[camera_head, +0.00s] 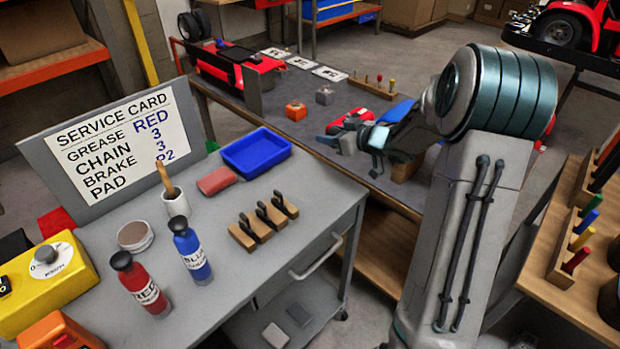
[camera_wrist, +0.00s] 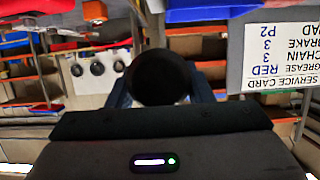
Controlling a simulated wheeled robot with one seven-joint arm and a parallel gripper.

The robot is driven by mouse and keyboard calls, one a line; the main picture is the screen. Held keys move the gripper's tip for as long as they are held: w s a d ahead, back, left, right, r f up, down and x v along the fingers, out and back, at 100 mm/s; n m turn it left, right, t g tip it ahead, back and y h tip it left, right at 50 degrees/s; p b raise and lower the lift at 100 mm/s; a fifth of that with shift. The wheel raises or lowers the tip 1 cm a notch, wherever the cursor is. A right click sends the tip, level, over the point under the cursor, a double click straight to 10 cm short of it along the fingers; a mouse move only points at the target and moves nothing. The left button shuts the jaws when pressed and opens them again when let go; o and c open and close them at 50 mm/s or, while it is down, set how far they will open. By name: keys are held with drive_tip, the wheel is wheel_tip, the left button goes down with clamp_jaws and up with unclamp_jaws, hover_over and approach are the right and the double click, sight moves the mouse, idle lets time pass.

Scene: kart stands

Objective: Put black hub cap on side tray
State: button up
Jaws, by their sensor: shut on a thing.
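My gripper (camera_head: 350,142) is held in the air over the dark workbench, right of the grey cart. In the wrist view, its two fingers stand on either side of a round black piece, the black hub cap (camera_wrist: 158,80), and are shut on it. The cap is dark, and its far side is hidden. In the head view I cannot make out the cap clearly at the fingertips. A blue tray (camera_head: 231,160) lies on the cart top near its back right edge and looks empty. I cannot tell whether this is the side tray.
The grey cart (camera_head: 232,268) carries a service card (camera_head: 122,143), a red bottle (camera_head: 139,285), a blue bottle (camera_head: 190,252), a red block (camera_head: 217,180) and wooden blocks with black handles (camera_head: 263,222). The workbench (camera_head: 300,130) holds orange and grey cubes. A wooden rack (camera_head: 570,250) stands right.

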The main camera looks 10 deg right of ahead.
drive_tip(key=b, duration=0.1)
hover_over(310, 195)
wheel_tip(310, 195, down, 6)
drive_tip(key=shift+f, duration=0.1)
drive_tip(key=shift+f+b, duration=0.35)
drive_tip(key=shift+f, duration=1.6)
drive_tip(key=shift+f, duration=0.2)
drive_tip(key=o, duration=1.1)
drive_tip(key=shift+r, duration=0.15)
